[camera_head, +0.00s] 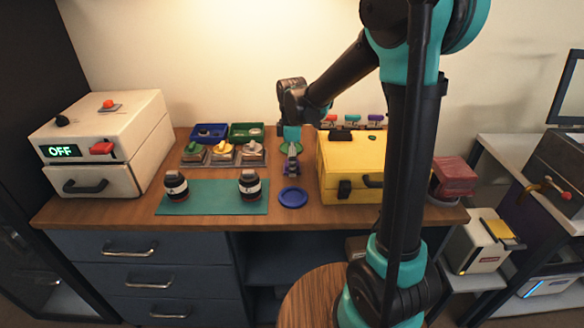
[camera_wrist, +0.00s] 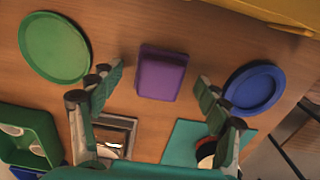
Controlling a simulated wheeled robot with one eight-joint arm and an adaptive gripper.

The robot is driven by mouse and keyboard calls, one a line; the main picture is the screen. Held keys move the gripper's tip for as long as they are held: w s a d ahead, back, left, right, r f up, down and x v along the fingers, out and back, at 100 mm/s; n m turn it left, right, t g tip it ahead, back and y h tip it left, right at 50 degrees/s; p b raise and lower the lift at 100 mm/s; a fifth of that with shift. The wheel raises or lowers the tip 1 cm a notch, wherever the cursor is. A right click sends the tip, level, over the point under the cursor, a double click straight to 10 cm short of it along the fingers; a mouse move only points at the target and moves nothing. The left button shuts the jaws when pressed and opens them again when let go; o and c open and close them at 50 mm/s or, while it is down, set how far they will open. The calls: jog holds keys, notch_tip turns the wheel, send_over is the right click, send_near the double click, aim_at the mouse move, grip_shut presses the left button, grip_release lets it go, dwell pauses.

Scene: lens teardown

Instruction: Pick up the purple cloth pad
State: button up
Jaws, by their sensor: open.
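The purple cloth pad (camera_wrist: 162,73) lies flat on the wooden counter in the wrist view, a small rectangular block with a paler top. My gripper (camera_wrist: 158,84) is open, one finger to the pad's left and one to its right, with nothing between the fingertips but the view of the pad. I see no contact with it. In the head view my gripper (camera_head: 292,162) points down over the counter and largely hides the pad.
A green round dish (camera_wrist: 54,47) and a blue round dish (camera_wrist: 255,88) flank the pad. A yellow case (camera_head: 345,170) stands to the right. Two dark jars (camera_head: 176,187) stand on a teal mat (camera_head: 213,204) to the left. Small bins (camera_head: 209,132) stand behind.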

jog(key=shift+f, duration=0.15)
jog(key=c, duration=1.2)
jog(key=shift+c, duration=0.2)
notch_tip(320, 180, up, 20)
jog(key=o, duration=0.5)
jog(key=shift+c, duration=0.2)
jog(key=c, duration=0.3)
jog(key=shift+c, duration=0.2)
